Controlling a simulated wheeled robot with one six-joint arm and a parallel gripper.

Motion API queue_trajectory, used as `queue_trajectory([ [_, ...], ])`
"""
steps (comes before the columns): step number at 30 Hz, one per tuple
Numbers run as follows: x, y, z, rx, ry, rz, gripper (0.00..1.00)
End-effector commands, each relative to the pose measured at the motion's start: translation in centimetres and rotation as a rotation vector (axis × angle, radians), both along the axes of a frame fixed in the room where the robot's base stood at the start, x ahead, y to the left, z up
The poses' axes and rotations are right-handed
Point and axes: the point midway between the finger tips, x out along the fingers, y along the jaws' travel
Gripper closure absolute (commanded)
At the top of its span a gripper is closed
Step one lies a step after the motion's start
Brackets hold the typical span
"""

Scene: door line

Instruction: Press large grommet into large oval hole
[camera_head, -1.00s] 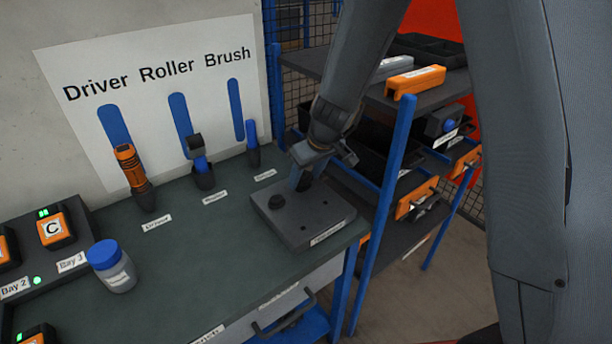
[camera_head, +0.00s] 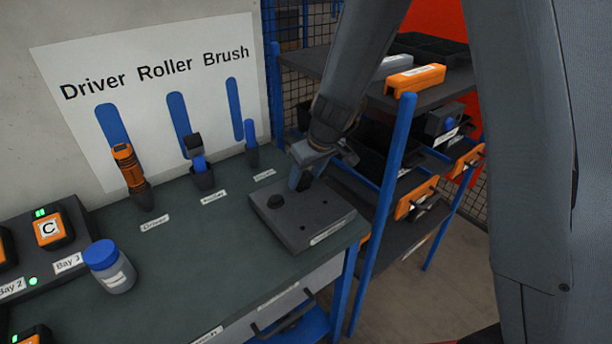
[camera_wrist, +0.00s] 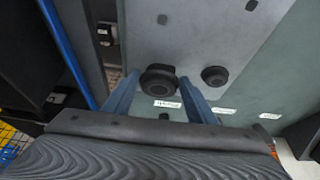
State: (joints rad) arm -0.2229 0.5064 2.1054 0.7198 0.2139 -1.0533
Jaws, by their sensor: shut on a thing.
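My gripper (camera_head: 299,186) points down at the back edge of a dark grey plate (camera_head: 325,218) at the bench's right end. In the wrist view its two blue-grey fingers (camera_wrist: 162,97) stand on either side of a large black round grommet (camera_wrist: 158,80), and they are shut on it. I cannot tell whether the grommet still touches the plate. I cannot make out the large oval hole in these views.
On the bench (camera_head: 215,240) stand the driver (camera_head: 130,172), roller (camera_head: 198,165) and brush (camera_head: 251,150) in holders, and a blue-capped jar (camera_head: 108,266). A blue-post shelf rack (camera_head: 388,190) stands close to the right of the plate. The bench middle is clear.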

Motion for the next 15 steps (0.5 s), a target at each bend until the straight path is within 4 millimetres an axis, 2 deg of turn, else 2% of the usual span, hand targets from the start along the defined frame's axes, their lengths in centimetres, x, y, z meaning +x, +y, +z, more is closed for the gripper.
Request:
queue_trajectory([
  [15,0.01,0.02,-0.46,0.0,0.0,0.0,0.75],
])
